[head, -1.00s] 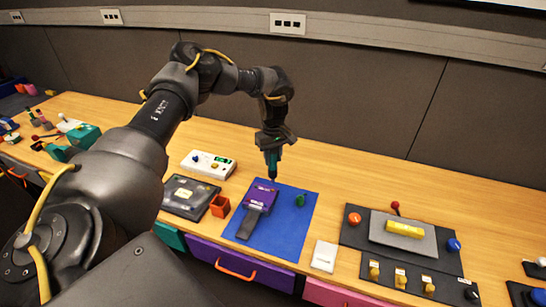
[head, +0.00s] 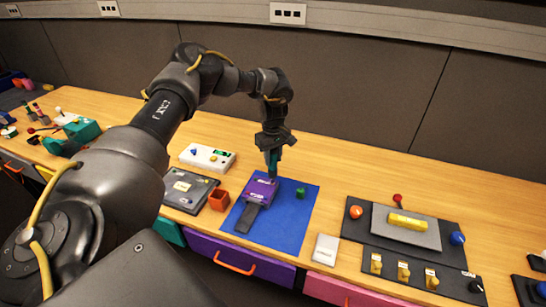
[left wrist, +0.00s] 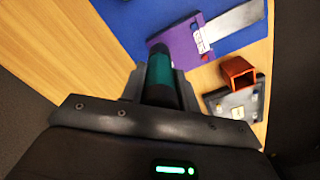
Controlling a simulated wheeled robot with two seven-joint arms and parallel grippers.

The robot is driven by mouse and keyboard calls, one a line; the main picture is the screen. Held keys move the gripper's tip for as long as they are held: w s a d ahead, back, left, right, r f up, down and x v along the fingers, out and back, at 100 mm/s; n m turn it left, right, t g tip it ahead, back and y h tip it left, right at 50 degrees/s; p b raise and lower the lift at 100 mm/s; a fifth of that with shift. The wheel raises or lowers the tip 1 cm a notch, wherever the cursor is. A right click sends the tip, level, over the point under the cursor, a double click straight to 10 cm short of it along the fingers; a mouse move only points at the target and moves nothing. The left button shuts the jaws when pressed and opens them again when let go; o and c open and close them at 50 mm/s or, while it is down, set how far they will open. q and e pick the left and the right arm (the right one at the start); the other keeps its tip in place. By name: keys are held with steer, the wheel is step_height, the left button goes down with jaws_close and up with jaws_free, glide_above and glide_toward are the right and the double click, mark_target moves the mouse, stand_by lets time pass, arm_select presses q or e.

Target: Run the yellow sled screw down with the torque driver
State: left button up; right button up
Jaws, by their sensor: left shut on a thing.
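My left gripper (head: 272,150) is shut on a teal torque driver (head: 273,162) with a dark end. The driver points down, its lower end at the far edge of a purple device (head: 261,188) with a dark grey strip, on a blue mat (head: 290,225). I cannot tell whether the tip touches. The left wrist view shows the driver (left wrist: 160,75) between the fingers and the purple device (left wrist: 175,42) beyond it, with a white label. I cannot make out a yellow sled screw; the driver may hide it. My right gripper is not in view.
A small green piece (head: 300,193) stands on the mat. An orange-red cup (head: 219,200), a dark tray (head: 188,190) and a white box (head: 207,157) are to the left. A panel with a yellow bar (head: 408,221) lies right. The table behind the mat is clear.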

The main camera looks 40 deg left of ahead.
arm_select(q)
steer(key=shift+r+p, duration=0.1)
steer(key=shift+p, duration=0.7)
stand_by(0.7)
steer(key=shift+f, duration=0.3)
stand_by(0.9)
steer(key=shift+s+d+f, duration=0.1)
steer(key=shift+s+f, duration=0.15)
steer(key=shift+f, duration=0.1)
stand_by(1.7)
steer(key=shift+w+r+p, duration=0.2)
steer(key=shift+r+p, duration=0.95)
step_height(320, 180, up, 4)
steer(key=p, duration=0.3)
steer(key=shift+w, duration=0.15)
